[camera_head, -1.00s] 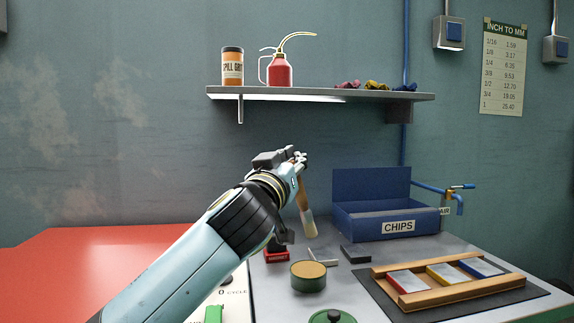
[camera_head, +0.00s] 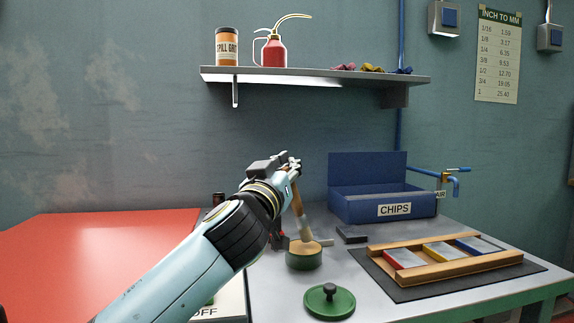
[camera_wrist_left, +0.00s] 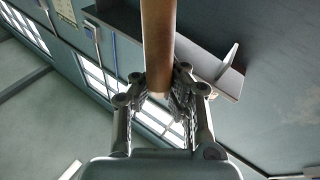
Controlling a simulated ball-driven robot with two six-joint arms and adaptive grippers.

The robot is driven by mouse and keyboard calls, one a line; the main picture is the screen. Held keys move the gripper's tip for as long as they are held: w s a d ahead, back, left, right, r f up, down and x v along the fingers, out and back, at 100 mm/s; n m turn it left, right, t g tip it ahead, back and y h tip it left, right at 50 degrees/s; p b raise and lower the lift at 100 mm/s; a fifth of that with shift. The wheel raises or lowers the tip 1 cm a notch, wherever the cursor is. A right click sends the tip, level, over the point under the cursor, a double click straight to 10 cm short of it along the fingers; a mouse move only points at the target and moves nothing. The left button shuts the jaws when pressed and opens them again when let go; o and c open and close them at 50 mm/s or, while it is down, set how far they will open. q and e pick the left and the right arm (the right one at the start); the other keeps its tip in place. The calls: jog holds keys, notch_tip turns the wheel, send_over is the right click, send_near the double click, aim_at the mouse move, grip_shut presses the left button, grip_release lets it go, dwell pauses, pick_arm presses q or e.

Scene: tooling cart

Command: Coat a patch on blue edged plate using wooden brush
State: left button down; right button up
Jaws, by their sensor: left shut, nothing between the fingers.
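In the left wrist view the brown handle (camera_wrist_left: 158,45) rises from between the fingers (camera_wrist_left: 163,98). The bristles meet the top of the green tin (camera_head: 304,260); whether they dip into its contents I cannot tell. The blue edged plate (camera_head: 478,245) lies at the far right end of a wooden rack (camera_head: 447,268), beside the yellow edged plate (camera_head: 449,252) and the red edged plate (camera_head: 404,260). My right gripper is out of view.
A green lid (camera_head: 329,301) lies in front of the tin. A dark block (camera_head: 351,236) and the blue chips bin (camera_head: 375,205) stand behind. The rack rests on a dark mat (camera_head: 392,291). A shelf (camera_head: 320,77) hangs above. Grey bench is bare between tin and mat.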

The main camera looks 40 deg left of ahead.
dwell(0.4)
pick_arm(q)
jog(key=shift+f+b, duration=0.3)
jog(key=shift+b, duration=0.05)
dwell(0.3)
jog(key=shift+f+b, duration=0.5)
jog(key=shift+b, duration=0.1)
dwell(1.6)
notch_tip(320, 180, up, 7)
jog(key=p, duration=0.5)
jog(key=shift+r, duration=0.2)
jog(key=shift+f, duration=0.2)
dwell(0.4)
